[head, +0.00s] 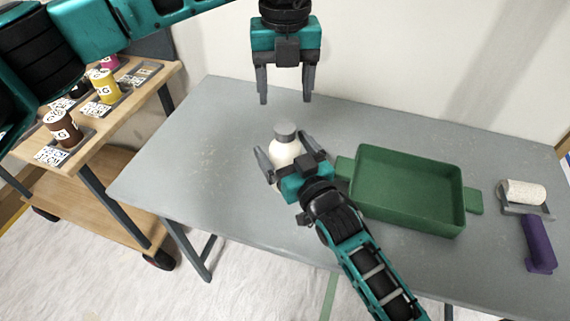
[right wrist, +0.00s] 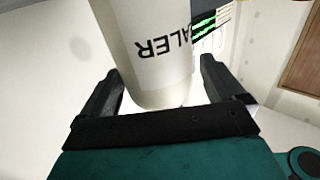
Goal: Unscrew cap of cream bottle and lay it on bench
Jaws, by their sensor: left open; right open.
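The cream bottle (head: 283,152) stands upright on the grey bench (head: 190,150), left of the green tray. Its grey cap (head: 285,131) sits on top of it. My right gripper (head: 286,150) is open at the bottle, with a finger on either side of it. In the right wrist view the bottle (right wrist: 155,50) rises between the open fingers, with dark lettering on it and gaps beside it. My left gripper (head: 286,98) is open and empty, pointing down above the bench behind and above the cap. The lower part of the bottle is hidden by my right gripper in the head view.
A green tray (head: 408,215) stands right of the bottle. A wooden cart (head: 125,110) with several labelled jars stands at the left. The bench's left part is clear.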

